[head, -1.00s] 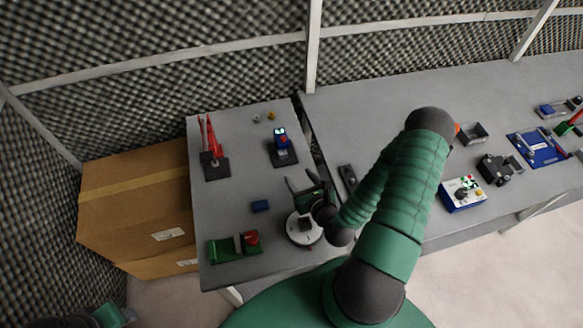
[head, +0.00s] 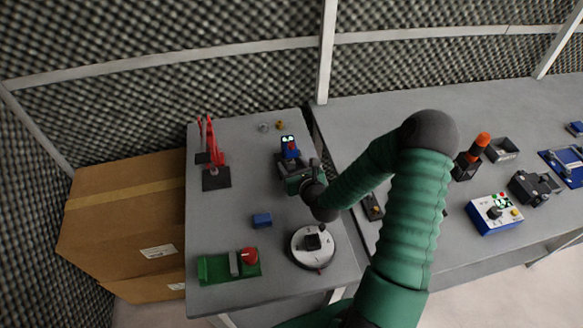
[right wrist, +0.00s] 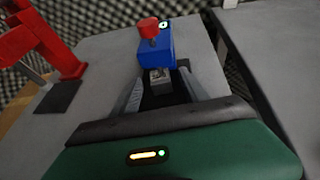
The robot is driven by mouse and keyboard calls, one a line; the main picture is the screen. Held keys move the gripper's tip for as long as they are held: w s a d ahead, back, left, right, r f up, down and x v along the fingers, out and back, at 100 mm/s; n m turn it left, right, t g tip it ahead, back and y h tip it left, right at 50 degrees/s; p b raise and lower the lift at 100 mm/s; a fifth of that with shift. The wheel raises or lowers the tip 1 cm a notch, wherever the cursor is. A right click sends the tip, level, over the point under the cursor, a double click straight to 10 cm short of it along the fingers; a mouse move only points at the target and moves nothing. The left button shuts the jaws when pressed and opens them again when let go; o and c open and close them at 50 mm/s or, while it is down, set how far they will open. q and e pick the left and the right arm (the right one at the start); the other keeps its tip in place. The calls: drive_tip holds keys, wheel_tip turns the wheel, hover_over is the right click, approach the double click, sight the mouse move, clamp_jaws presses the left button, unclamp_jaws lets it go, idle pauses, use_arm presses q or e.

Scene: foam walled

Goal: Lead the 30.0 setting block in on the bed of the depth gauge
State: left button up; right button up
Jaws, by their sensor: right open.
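The depth gauge (head: 289,146) has a blue body, a lit display and a red knob on a dark base at the back of the left table. It also shows in the right wrist view (right wrist: 155,48). A small grey metal block (right wrist: 160,77) lies under the gauge's blue body, between my right fingers; its marking is unreadable, so I cannot tell if it is the 30.0 setting block. My right gripper (head: 293,172) is open at the gauge's front; its two fingers also show in the right wrist view (right wrist: 162,94), apart from the block. My left gripper is out of view.
A red press-like tool (head: 214,165) stands left of the gauge. A blue block (head: 262,220), a green fixture (head: 215,268) and a round dial (head: 313,260) lie nearer the front. A gap separates the right table (head: 400,95). The table's middle left is free.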

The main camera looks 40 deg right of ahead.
drive_tip(key=shift+w+d+f, duration=0.2)
drive_tip(key=shift+d, duration=0.05)
drive_tip(key=shift+a, duration=0.1)
drive_tip(key=shift+a+r, duration=0.1)
drive_tip(key=shift+a, duration=0.05)
drive_tip(key=c, duration=0.5)
clamp_jaws()
drive_tip(key=shift+o, duration=2.4)
unclamp_jaws()
